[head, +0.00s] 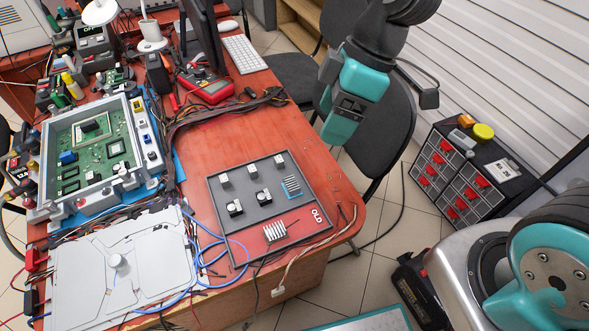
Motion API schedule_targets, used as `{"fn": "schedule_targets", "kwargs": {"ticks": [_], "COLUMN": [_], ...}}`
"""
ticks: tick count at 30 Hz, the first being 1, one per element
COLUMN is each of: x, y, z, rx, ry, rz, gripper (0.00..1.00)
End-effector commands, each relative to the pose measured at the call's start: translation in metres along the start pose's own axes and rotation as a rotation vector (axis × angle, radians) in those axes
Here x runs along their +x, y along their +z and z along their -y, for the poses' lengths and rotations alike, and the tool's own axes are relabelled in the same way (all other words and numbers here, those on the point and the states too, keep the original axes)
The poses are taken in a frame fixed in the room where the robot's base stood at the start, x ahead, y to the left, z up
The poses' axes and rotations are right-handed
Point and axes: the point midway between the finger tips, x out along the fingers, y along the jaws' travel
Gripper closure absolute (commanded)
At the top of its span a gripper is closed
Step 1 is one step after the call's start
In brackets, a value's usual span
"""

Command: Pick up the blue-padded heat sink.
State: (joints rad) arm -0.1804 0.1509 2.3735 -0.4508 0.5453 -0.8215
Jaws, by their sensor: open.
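A dark grey tray (222,181) lies near the right end of the red table. A small blue-striped piece (291,186) is at its right side; I cannot tell whether it is a padded heat sink or a marking. A silver finned heat sink (274,231) sits at the tray's front on a reddish patch, beside the "OLD" lettering. No blue pad shows clearly on it. My gripper (340,126) is teal and dark, raised to the upper right of the tray, apart from both pieces. Its fingertips are hard to make out; nothing shows held.
Several small black and silver blocks (264,197) stand on the tray. An open case with a green circuit board (92,147) and a white plate (105,270) lie to the left. Blue hoses (205,262) and cables run beside the tray. A chair (378,120) stands behind the table edge.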

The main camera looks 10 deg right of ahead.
Motion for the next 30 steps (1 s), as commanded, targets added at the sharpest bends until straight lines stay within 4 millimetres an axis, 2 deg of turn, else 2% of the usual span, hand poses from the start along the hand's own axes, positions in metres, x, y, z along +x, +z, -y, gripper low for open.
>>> {"fn": "schedule_targets", "kwargs": {"ticks": [1,3,6,9,14,24,30], "x": [0.000,0.011,0.026,0.037,0.060,0.136,0.162], "y": [-0.002,-0.001,0.003,0.006,0.008,0.008,0.008], "z": [-0.016,-0.035,-0.055,-0.066,-0.069,-0.065,-0.065], "rx": [-0.087,-0.221,-0.370,-0.464,-0.514,-0.514,-0.513], "ry": [-0.015,-0.022,-0.028,-0.031,-0.037,-0.037,-0.033], "rz": [0.004,0.002,-0.001,-0.002,-0.003,-0.002,-0.003], "gripper": [0.30,0.30,0.30,0.30,0.30,0.30,0.30]}}
